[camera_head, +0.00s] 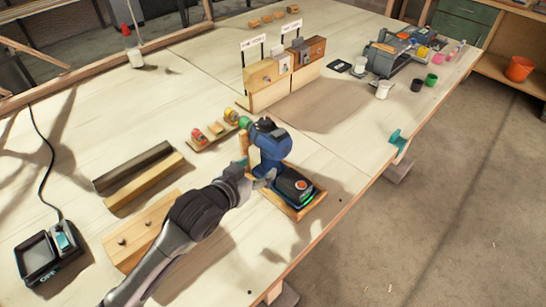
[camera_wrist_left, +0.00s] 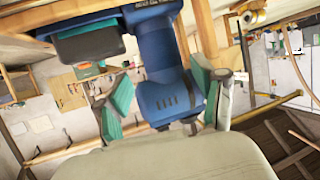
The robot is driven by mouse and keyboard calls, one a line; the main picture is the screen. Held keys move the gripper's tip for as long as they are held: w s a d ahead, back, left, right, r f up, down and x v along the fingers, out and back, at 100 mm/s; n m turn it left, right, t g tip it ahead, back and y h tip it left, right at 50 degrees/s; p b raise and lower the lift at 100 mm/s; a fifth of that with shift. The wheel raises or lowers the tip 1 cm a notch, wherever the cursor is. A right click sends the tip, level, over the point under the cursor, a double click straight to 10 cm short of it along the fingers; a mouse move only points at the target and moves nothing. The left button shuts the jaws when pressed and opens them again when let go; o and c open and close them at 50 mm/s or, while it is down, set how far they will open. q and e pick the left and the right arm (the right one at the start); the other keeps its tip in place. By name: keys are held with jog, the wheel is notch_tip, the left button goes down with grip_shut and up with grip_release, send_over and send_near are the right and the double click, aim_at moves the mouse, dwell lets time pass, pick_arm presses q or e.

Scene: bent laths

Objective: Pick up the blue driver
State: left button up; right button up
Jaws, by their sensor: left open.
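The blue driver (camera_head: 272,152) stands upright on its dark battery base in a wooden cradle (camera_head: 308,207) near the table's front edge. My left gripper (camera_head: 256,174) is beside the driver's handle, on its left side in the head view. In the left wrist view, the driver's blue handle (camera_wrist_left: 168,85) lies between the two teal-padded fingers of my left gripper (camera_wrist_left: 165,98). The fingers are open, with a visible gap on the left side; contact on the right side is unclear. My right gripper is in neither view.
The tabletop right of the cradle is clear.

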aim_at(266, 161)
pick_arm(q)
jog(key=x, duration=0.2)
jog(key=shift+w+f, duration=0.1)
jog(key=shift+w, duration=0.2)
jog(key=shift+w+d+f, duration=0.15)
jog(key=shift+w+f, duration=0.1)
jog(key=shift+w, duration=0.1)
jog(key=p+x, duration=0.1)
jog(key=x, duration=0.2)
jog(key=shift+w+d+f, duration=0.1)
jog(key=shift+d+f, duration=0.1)
jog(key=shift+d, duration=0.1)
jog(key=shift+w+d+f, duration=0.2)
jog(key=shift+w+f, duration=0.05)
jog(key=shift+w, duration=0.2)
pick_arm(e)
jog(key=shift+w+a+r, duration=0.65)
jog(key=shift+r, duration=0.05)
pick_arm(q)
jog(key=shift+s, duration=0.1)
jog(key=c, duration=1.3)
jog(key=shift+r, duration=0.25)
grip_shut()
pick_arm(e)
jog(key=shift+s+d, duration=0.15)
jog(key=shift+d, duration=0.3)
